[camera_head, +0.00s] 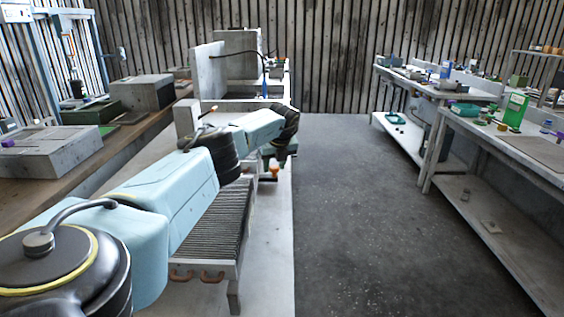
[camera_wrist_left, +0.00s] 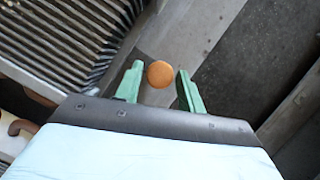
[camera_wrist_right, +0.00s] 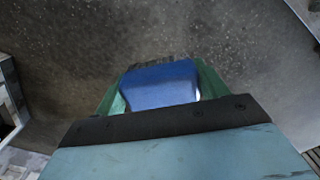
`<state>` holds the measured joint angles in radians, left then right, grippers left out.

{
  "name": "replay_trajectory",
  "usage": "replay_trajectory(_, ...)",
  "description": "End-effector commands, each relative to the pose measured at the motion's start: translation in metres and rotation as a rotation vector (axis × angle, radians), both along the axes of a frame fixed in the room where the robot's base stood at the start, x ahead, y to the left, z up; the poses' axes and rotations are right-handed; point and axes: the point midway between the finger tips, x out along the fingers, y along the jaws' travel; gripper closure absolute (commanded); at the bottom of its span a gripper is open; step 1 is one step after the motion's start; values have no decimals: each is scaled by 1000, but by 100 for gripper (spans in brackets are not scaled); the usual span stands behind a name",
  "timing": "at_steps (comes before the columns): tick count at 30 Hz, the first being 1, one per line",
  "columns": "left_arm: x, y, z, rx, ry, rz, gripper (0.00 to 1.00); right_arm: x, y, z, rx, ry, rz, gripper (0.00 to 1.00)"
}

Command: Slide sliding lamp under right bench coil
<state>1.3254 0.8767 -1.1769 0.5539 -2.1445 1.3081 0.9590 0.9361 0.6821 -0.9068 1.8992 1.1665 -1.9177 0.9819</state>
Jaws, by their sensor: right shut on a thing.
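A finned coil (camera_head: 215,215) with copper bends at its near end stands on a legged frame left of the aisle. It also shows in the left wrist view (camera_wrist_left: 65,35). My left gripper (camera_head: 272,163) is beyond the coil's far end, pointing down. In the left wrist view a round orange thing (camera_wrist_left: 160,74) lies between its open fingers, with small gaps on both sides. My right gripper (camera_wrist_right: 158,85) is shut on a blue block-like thing (camera_wrist_right: 160,82), held above the dark floor. I cannot tell for certain which thing is the sliding lamp.
A long wooden bench (camera_head: 92,165) with grey boxes runs along the left. Work tables (camera_head: 520,150) with small parts and a green box (camera_head: 513,110) stand on the right. The dark floor (camera_head: 370,230) between is clear.

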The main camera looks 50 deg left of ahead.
Motion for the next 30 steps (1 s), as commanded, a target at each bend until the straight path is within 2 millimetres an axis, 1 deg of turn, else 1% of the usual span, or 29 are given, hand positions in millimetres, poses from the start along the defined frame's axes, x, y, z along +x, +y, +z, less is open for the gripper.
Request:
replay_trajectory(4, -1, -2, 7, 1, -1, -1, 61, 0, 0, 4, 0, -1, 0, 52)
replay_trajectory(8, -3, -7, 22, 2, -2, -3, 61, 0, 0, 9, 0, -1, 0, 52)
replay_trajectory(18, -10, -32, 84, 1, -4, -2, 61, 0, 0, 21, 0, -1, 0, 52)
replay_trajectory(21, -12, -37, 97, 2, -1, 0, 61, 0, 0, 23, 0, -1, 0, 52)
replay_trajectory(25, -14, -42, 108, 1, -1, 1, 61, 0, 0, 24, 0, -1, 0, 52)
replay_trajectory(30, -15, -43, 111, 1, 0, 1, 61, 0, 0, 24, 0, -1, 0, 52)
